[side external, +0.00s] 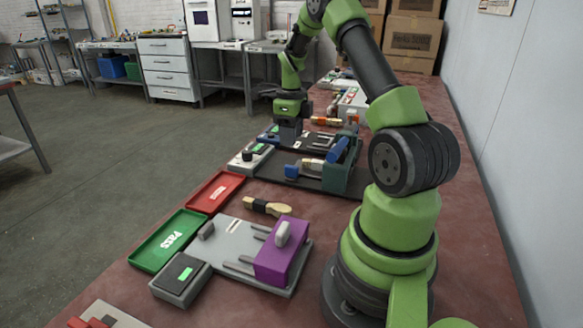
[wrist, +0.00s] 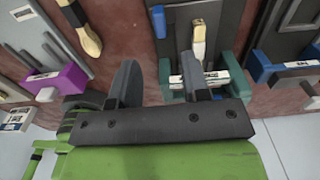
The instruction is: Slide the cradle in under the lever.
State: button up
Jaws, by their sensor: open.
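The press has a teal-green frame (side external: 345,180) at the right end of a dark base plate, with a raised, tilted blue lever (side external: 338,149). A cradle with a blue block (side external: 291,170) lies on the plate, left of the frame. The blue block shows there too (wrist: 158,22). My gripper (wrist: 158,62) is open and empty, its fingers apart. In the side view its body hangs above the far side of the plate; its fingertips are hard to make out.
A green tray (side external: 168,240) and a red tray (side external: 215,192) lie along the left table edge.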

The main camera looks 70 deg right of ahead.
aim_at(292, 166)
notch_tip(292, 166, down, 10)
jog(key=shift+r, duration=0.1)
dwell(0.4)
grip_shut()
jog(key=shift+s, duration=2.15)
